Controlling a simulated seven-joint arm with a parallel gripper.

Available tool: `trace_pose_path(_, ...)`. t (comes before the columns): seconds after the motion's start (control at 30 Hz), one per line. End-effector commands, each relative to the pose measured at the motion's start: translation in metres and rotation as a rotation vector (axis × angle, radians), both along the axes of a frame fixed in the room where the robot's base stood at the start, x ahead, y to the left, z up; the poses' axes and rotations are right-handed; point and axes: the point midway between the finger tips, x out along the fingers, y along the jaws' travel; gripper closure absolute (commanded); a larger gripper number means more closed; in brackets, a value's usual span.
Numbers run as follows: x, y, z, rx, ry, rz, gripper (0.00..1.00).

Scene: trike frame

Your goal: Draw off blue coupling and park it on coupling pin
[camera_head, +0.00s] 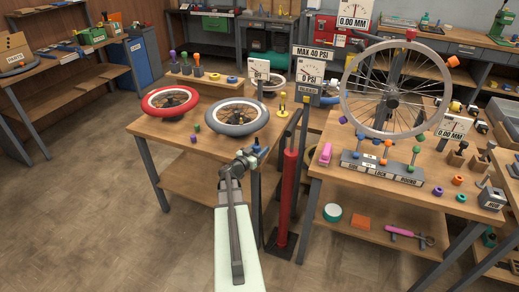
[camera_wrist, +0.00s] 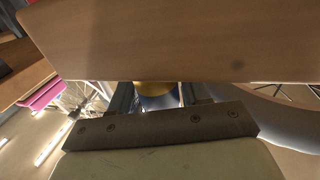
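My gripper (camera_head: 256,151) hangs at the front edge of the left table, just below the grey-tyred wheel. A small blue piece shows at its fingertips, and I cannot tell for sure that it is the blue coupling. In the wrist view, a blue piece (camera_wrist: 158,101) with a yellow top lies between the two fingers. It fills most of the gap, but whether the fingers touch it is not clear. A yellow stand (camera_head: 282,104) with a dark top is on the left table, right of the grey wheel. I cannot tell whether it is the coupling pin.
The red-tyred wheel (camera_head: 170,101) and grey-tyred wheel (camera_head: 236,129) lie on the left table. A red pump (camera_head: 290,195) stands between the tables. A large spoked wheel (camera_head: 352,108) stands on the right table, behind a labelled rack (camera_head: 380,169). The floor at left is clear.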

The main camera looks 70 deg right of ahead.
Motion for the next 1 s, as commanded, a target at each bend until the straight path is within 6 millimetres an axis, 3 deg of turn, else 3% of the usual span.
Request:
trace_pose_path(0.23, 0.000, 0.000, 0.000, 0.000, 0.000, 0.000, 0.31)
trace_pose_path(0.57, 0.001, 0.005, 0.000, 0.001, 0.000, 0.001, 0.31)
trace_pose_path(0.77, 0.007, 0.032, 0.000, 0.002, 0.000, 0.002, 0.31)
trace_pose_path(1.0, 0.019, 0.078, 0.000, 0.001, 0.001, 0.003, 0.31)
